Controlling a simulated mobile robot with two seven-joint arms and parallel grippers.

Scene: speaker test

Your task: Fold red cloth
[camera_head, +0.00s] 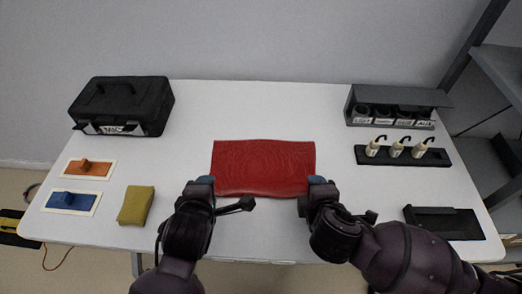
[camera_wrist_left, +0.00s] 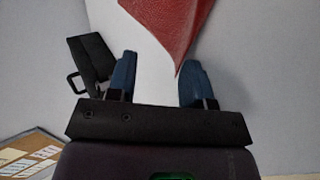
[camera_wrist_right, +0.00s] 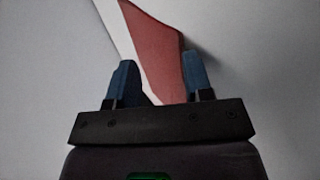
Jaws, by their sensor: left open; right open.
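The red cloth (camera_head: 264,165) lies spread as a rough rectangle in the middle of the white table, with slight wrinkles. My left gripper (camera_head: 202,181) is at its near left corner, and my right gripper (camera_head: 317,181) is at its near right corner. In the left wrist view, a corner of the red cloth (camera_wrist_left: 176,35) points in between the open blue fingers of my left gripper (camera_wrist_left: 153,78). In the right wrist view, the red cloth (camera_wrist_right: 160,50) reaches between the open fingers of my right gripper (camera_wrist_right: 160,82). I cannot tell whether the fingers touch the cloth.
A black case (camera_head: 124,104) stands at the back left. A black bin rack (camera_head: 392,105), bottle holder (camera_head: 432,157) and black tray (camera_head: 443,223) are at right.

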